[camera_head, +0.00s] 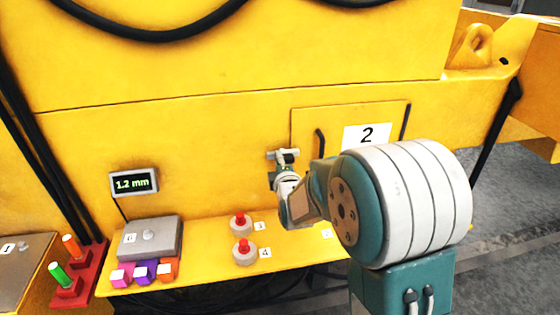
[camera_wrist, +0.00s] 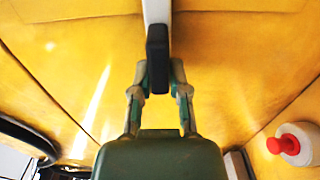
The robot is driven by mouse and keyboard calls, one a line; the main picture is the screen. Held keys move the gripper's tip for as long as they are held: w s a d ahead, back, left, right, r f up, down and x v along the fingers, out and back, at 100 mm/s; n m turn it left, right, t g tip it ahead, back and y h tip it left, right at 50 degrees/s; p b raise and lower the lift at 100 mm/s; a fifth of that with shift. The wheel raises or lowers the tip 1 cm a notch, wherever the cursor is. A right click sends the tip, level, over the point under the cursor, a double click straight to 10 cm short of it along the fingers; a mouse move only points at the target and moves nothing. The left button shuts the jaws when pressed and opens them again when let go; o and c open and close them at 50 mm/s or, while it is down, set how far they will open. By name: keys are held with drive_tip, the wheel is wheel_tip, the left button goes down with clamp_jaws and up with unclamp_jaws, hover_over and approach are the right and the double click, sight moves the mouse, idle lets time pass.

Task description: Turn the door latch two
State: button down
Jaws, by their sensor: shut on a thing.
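The door (camera_head: 345,112) marked 2 is a flat yellow panel in the yellow casting, shown at the right of centre in the head view. It looks closed. The latch (camera_wrist: 158,45) has a dark grip and a pale bar running up out of the top of the wrist view. My gripper (camera_wrist: 160,77) is shut on the dark grip, one finger on each side. In the head view my gripper (camera_head: 284,160) is at the door's lower left edge. There my gripper and wrist hide much of the latch, so its angle is hard to tell.
A yellow shelf below holds two red-topped knobs (camera_head: 244,252), a grey box (camera_head: 150,238) and several coloured blocks (camera_head: 145,272). A red rack (camera_head: 80,275) with green and orange pegs stands left. A gauge reading 1.2 mm (camera_head: 134,183) is on the wall. A dark handle (camera_head: 319,143) is on the door.

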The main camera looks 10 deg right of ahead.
drive_tip(key=shift+a, duration=0.1)
drive_tip(key=c, duration=0.6)
unclamp_jaws()
drive_tip(key=shift+w, duration=0.1)
drive_tip(key=shift+w+a+f, duration=0.1)
drive_tip(key=shift+w+a, duration=0.05)
drive_tip(key=s, duration=1.2)
drive_tip(key=shift+a, duration=0.1)
